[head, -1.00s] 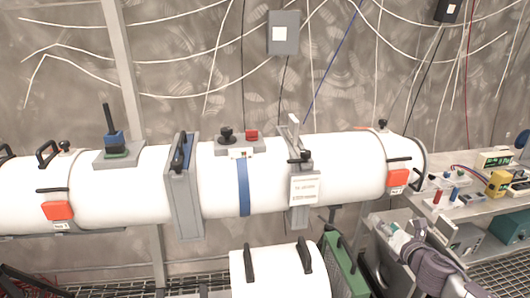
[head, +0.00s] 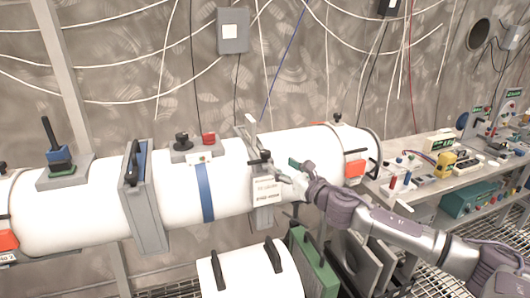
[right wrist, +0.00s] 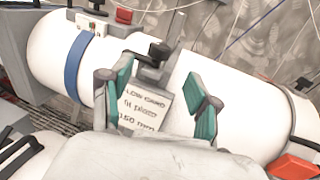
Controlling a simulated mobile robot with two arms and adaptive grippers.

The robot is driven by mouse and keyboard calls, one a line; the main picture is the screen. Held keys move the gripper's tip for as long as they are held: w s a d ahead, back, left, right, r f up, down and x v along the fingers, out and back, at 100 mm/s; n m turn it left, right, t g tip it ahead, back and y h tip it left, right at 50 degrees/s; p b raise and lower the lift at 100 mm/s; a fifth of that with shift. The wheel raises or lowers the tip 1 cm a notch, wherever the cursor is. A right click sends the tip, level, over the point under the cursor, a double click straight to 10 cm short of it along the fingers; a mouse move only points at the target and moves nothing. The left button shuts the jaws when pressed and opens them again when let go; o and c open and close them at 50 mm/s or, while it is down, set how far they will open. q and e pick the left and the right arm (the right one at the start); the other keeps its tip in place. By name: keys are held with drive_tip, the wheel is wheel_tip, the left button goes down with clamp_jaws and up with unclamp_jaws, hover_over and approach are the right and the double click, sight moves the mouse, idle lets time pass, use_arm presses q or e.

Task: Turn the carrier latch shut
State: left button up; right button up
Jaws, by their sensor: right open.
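A grey bracket clamp (head: 263,216) wraps the white tube (head: 225,175), with an upright grey bar (head: 250,125) on top. A small black-knobbed latch (head: 262,157) sits on its front, above a white printed label (head: 266,190). In the right wrist view the black knob (right wrist: 158,50) is just beyond the fingers, above the label (right wrist: 145,108). My right gripper (head: 288,172) is open, its teal-padded fingers apart on either side of the label; nothing is between them that I can see gripped. It also shows in the right wrist view (right wrist: 160,95). My left gripper is not in view.
A blue band (head: 205,192) and a box with a black knob and red button (head: 195,147) lie left of the bracket. An orange tag (head: 355,168) is to the right. A green panel (head: 313,262) and white cylinder (head: 240,275) stand below. A bench (head: 440,180) stands right.

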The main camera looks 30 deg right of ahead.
sight(269, 156)
drive_tip(key=w+p, duration=0.2)
drive_tip(key=w, duration=0.5)
drive_tip(key=shift+w+a+r+p, duration=0.1)
drive_tip(key=shift+w+p, duration=0.25)
drive_tip(key=shift+w, duration=0.7)
clamp_jaws()
